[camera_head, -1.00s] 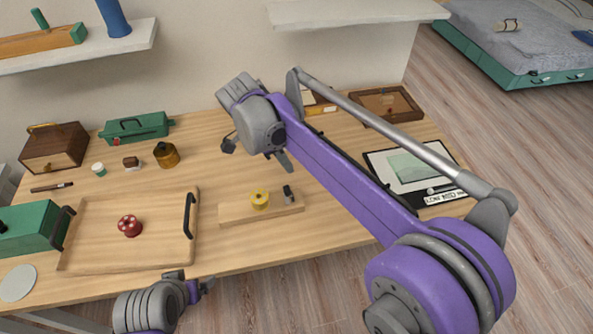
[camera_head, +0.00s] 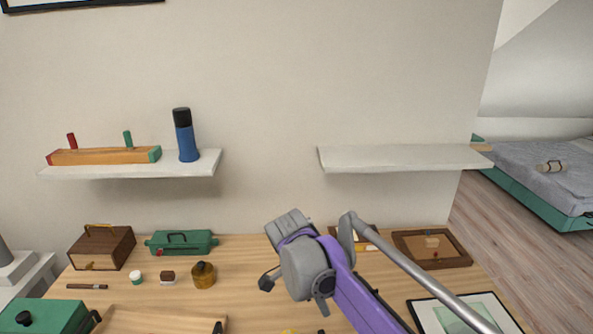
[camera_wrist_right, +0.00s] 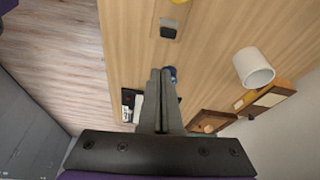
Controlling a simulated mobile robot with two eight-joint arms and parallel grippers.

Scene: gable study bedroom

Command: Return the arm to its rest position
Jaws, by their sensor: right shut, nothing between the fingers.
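My right arm, purple and grey, reaches in from the lower right in the head view. Its bent joint hides part of the table's back middle. In the right wrist view the two dark fingers of this gripper (camera_wrist_right: 161,88) lie together, shut and empty, above the wooden table (camera_wrist_right: 215,45). My left gripper is out of the head view.
On the table stand a brown box (camera_head: 101,248), a green case (camera_head: 182,243), a brass pot (camera_head: 203,275) and a wooden tray (camera_head: 437,249). Wall shelves hang above, the right one (camera_head: 400,157) bare. A white cup (camera_wrist_right: 254,68) shows in the wrist view.

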